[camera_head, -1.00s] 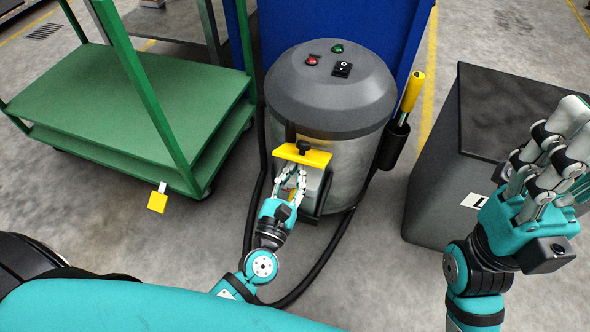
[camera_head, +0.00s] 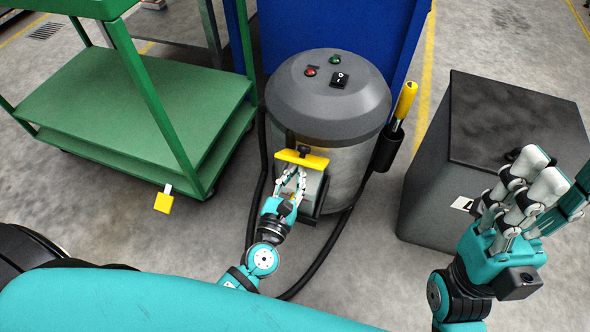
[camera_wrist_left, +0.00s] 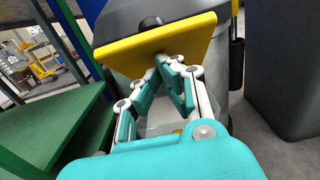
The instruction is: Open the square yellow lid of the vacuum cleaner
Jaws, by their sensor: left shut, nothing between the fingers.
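The vacuum cleaner (camera_head: 340,95) is a grey drum with a dark domed top, standing in front of a blue panel. Its square yellow lid (camera_head: 302,158) sits low on the front, with a black knob on it, and stands tilted out from the body. The lid (camera_wrist_left: 150,45) fills the upper middle of the left wrist view. My left gripper (camera_head: 290,172) is shut and empty, with its fingertips just under the lid's lower side; whether they touch it I cannot tell. My right gripper (camera_head: 525,185) is raised at the right, its fingers spread and empty, away from the vacuum cleaner.
A dark grey box (camera_head: 490,130) stands at the right. A yellow-handled tool (camera_head: 404,100) sits in a black holder beside the vacuum cleaner. A black hose (camera_head: 330,255) loops around its front.

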